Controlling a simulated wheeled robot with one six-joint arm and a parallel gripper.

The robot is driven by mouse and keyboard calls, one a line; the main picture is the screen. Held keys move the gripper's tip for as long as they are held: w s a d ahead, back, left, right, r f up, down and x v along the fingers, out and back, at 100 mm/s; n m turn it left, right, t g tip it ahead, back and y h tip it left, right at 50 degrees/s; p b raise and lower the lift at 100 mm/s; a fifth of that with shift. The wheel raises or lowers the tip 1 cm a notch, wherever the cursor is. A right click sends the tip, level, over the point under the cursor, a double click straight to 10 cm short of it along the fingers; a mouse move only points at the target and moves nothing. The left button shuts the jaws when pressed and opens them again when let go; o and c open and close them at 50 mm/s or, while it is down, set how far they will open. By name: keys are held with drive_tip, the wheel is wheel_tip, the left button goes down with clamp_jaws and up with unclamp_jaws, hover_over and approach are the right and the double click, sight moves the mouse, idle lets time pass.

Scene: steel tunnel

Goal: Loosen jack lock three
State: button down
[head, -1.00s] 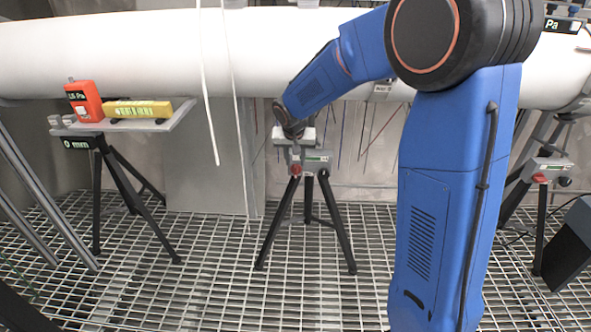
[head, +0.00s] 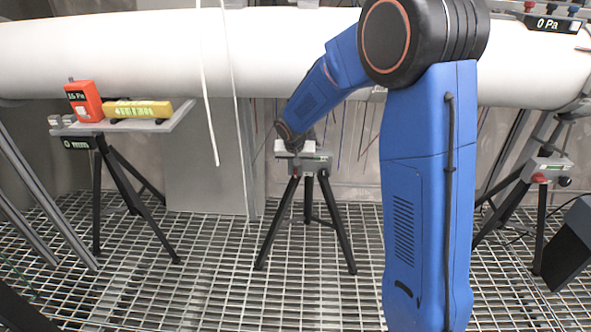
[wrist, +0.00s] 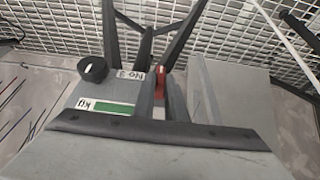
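The middle jack (head: 318,163) stands on a black tripod under the white pipe. In the wrist view it appears upside down, with the label "No 3" (wrist: 130,76), a black knob (wrist: 93,69) and a green display (wrist: 114,107).
The white pipe (head: 120,50) runs across above the jacks. At left, a tripod shelf (head: 185,115) holds an orange gauge (head: 84,101) and a yellow level (head: 136,110). Another jack (head: 546,170) stands at right. Thin white cords hang in front of the pipe. The grating floor is mostly open.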

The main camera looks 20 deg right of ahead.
sight(289, 173)
drive_tip(key=shift+w+a+h, duration=0.1)
drive_tip(key=shift+h, duration=0.2)
drive_tip(key=n+g+h, duration=0.1)
drive_tip(key=h, duration=0.4)
drive_tip(key=a+f+n+g+h, duration=0.1)
drive_tip(key=h, duration=0.4)
drive_tip(key=a+f+n+h, duration=0.1)
drive_tip(key=n+h, duration=0.1)
drive_tip(key=h, duration=0.2)
drive_tip(key=shift+w+g+h, duration=0.3)
drive_tip(key=shift+g+h, duration=0.1)
drive_tip(key=shift+f, duration=0.1)
idle(0.4)
drive_tip(key=c, duration=1.8)
unclamp_jaws()
drive_tip(key=s+a+r, duration=0.1)
drive_tip(key=a, duration=1.6)
drive_tip(key=shift+s+a+r, duration=0.2)
